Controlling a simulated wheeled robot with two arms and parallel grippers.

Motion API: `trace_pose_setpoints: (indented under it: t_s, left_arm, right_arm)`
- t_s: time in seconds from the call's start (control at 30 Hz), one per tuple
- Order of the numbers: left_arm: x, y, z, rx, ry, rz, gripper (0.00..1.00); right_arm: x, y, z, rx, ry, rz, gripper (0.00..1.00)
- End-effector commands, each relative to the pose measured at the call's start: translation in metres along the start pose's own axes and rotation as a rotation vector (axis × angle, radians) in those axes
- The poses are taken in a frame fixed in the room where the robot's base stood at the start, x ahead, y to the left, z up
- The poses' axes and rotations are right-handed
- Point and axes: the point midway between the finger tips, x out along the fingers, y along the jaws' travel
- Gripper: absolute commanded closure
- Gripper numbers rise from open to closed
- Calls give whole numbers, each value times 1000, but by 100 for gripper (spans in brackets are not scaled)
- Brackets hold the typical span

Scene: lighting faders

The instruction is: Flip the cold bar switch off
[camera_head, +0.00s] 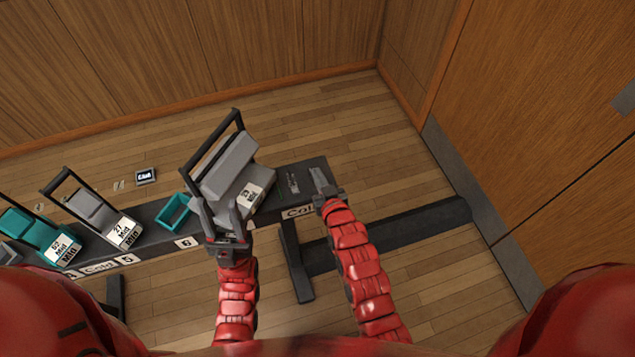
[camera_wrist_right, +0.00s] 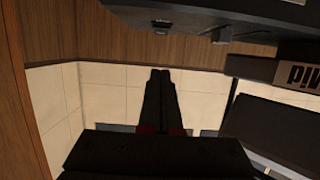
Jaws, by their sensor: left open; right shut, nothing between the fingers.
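The end of the dark bar (camera_head: 325,163) carries a white label reading "Cold" (camera_head: 297,212), partly hidden by my right gripper. A dark plate with small fittings (camera_head: 294,184) lies beside that label; I cannot tell a switch or its position there. My right gripper (camera_head: 319,181) is shut and empty, over the bar's right end. In the right wrist view its closed fingers (camera_wrist_right: 161,78) point towards a dark panel (camera_wrist_right: 190,15) with small protruding parts (camera_wrist_right: 222,36); a gap shows between. My left gripper (camera_head: 232,212) is open at the near side of a grey lamp (camera_head: 229,165).
The grey lamp has a black yoke and a white "23 Mid" label. Further left are a teal frame (camera_head: 173,213), another grey lamp (camera_head: 91,210) and a teal lamp (camera_head: 38,234). A small dark sign (camera_head: 145,176) lies behind.

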Motion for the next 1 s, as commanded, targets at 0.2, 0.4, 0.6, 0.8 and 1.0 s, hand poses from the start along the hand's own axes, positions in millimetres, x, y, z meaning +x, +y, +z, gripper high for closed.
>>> trace_pose_setpoints:
  t_s: [0.2,0.4,0.6,0.8,1.0]
  left_arm:
    - [-20,1,4,0,-1,0,54]
    - [-28,1,5,0,-1,0,54]
    - [-30,2,5,0,-1,0,54]
    - [-30,1,5,0,-1,0,54]
    - [-30,2,5,0,-1,0,54]
  right_arm:
    - [-45,0,18,1,-8,-1,100]
    - [-78,-1,20,1,-5,-1,100]
    - [-92,0,20,0,-5,-1,100]
    - [-94,0,20,0,-5,-1,100]
    - [-93,0,20,0,-5,-1,100]
